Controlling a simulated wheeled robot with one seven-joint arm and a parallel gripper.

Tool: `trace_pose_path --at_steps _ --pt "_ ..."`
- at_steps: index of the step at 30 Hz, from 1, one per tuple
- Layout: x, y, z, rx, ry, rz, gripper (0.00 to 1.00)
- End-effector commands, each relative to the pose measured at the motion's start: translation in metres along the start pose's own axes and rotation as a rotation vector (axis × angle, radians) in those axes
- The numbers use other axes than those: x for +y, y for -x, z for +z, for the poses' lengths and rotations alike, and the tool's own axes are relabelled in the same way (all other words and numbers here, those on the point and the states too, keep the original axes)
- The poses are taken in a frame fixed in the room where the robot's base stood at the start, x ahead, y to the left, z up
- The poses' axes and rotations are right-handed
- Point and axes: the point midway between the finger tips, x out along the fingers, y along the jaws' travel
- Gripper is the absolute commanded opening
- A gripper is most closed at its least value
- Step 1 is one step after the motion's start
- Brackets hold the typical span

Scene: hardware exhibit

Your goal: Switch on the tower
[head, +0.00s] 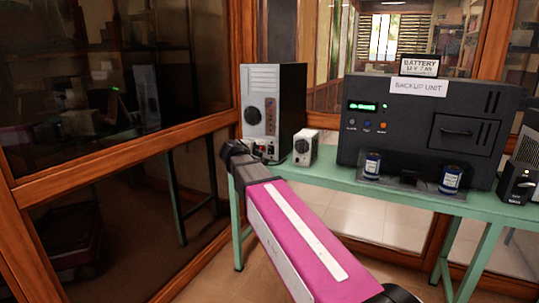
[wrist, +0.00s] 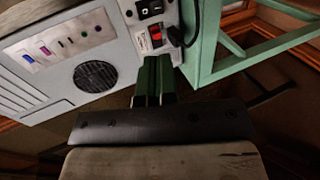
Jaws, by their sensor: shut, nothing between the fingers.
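The tower (head: 285,92) is a black case with a light grey panel, upright at the left end of the green table. Its panel fills the upper left of the wrist view (wrist: 60,115), turned sideways, with a round fan grille, coloured ports and a black power socket (wrist: 150,7). A red rocker switch (wrist: 155,37) sits beside the socket. My gripper (wrist: 153,58) is shut and empty, its green fingertips just below the switch in the picture. I cannot tell whether they touch the panel.
A small white speaker-like box (head: 306,147) stands right of the tower. A large black backup unit (head: 410,108) fills the table's middle, with two small cans before it. A black cable (wrist: 190,25) runs beside the switch. The green table frame (wrist: 208,45) and wood-framed glass are close by.

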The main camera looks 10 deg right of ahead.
Motion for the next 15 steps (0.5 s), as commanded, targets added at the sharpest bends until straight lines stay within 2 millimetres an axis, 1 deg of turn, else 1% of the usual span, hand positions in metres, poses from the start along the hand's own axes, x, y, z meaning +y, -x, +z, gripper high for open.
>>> trace_pose_path --at_steps 5,8,11,15 --pt "0.000 -0.002 0.000 0.000 0.000 0.000 0.00" --pt "0.001 -0.008 0.000 -0.001 0.000 0.000 0.00" --pt "0.001 -0.021 -0.001 -0.002 0.000 -0.001 0.00" --pt "0.001 -0.047 -0.001 -0.003 0.000 -0.001 0.00"
